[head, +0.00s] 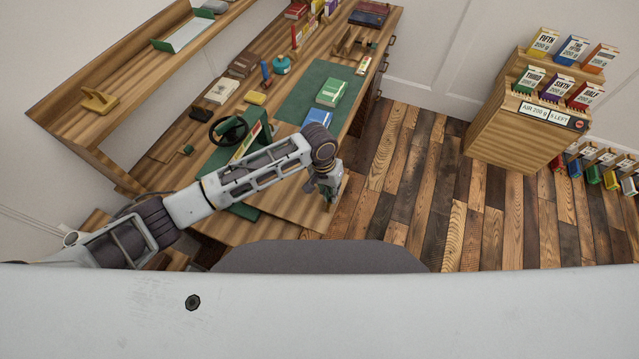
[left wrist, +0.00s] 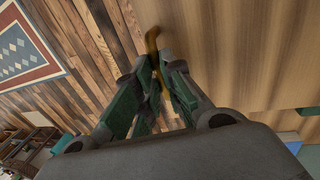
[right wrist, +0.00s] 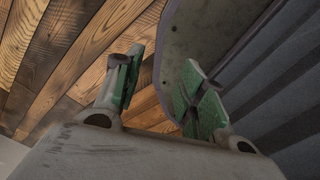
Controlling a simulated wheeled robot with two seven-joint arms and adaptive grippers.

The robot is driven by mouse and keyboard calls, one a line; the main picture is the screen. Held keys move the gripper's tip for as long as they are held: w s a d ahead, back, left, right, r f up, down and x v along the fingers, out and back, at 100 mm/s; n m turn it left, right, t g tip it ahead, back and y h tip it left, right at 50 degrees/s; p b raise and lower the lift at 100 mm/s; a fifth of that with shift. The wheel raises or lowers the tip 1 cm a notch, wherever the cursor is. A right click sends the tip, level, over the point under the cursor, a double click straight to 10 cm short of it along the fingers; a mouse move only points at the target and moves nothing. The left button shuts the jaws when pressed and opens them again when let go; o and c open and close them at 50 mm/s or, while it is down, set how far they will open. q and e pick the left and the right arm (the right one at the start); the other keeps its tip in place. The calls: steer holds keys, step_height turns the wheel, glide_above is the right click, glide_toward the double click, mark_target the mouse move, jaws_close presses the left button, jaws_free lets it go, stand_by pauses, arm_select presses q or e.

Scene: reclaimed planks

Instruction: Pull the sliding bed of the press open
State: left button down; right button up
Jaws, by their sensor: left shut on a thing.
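The press (head: 216,155) is a green frame with a black handwheel (head: 229,131), standing on the wooden workbench at the left of the head view. A flat wooden board (head: 290,209), which looks like its sliding bed, lies beneath my left forearm. My left gripper (head: 328,188) is at the bench's right edge. In the left wrist view my left gripper (left wrist: 155,75) is shut on a brass-coloured handle (left wrist: 152,40) beside a wooden surface. The handle's lower part is hidden between the fingers. My right gripper (right wrist: 155,85) is open and empty, in the right wrist view only.
A green mat (head: 306,88) with a green book (head: 332,92) and a blue book (head: 318,117) lies on the bench. A wooden cabinet (head: 510,130) with labelled boxes stands at the right. The plank floor (head: 420,190) between is clear.

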arm_select(q)
steer(key=shift+s+d+p, duration=0.25)
steer(key=shift+s+d, duration=0.1)
steer(key=shift+d, duration=0.5)
steer(key=shift+s+d+p, duration=0.2)
steer(key=shift+s+d, duration=0.1)
steer(key=shift+d, duration=0.5)
steer(key=c, duration=1.5)
jaws_free()
steer(key=r, duration=0.4)
steer(key=a+r, duration=0.1)
steer(key=r, duration=0.3)
steer(key=w+a+r, duration=0.1)
steer(key=r, duration=0.2)
steer(key=shift+a+r, duration=0.1)
steer(key=shift+r, duration=0.3)
steer(key=shift+s, duration=0.1)
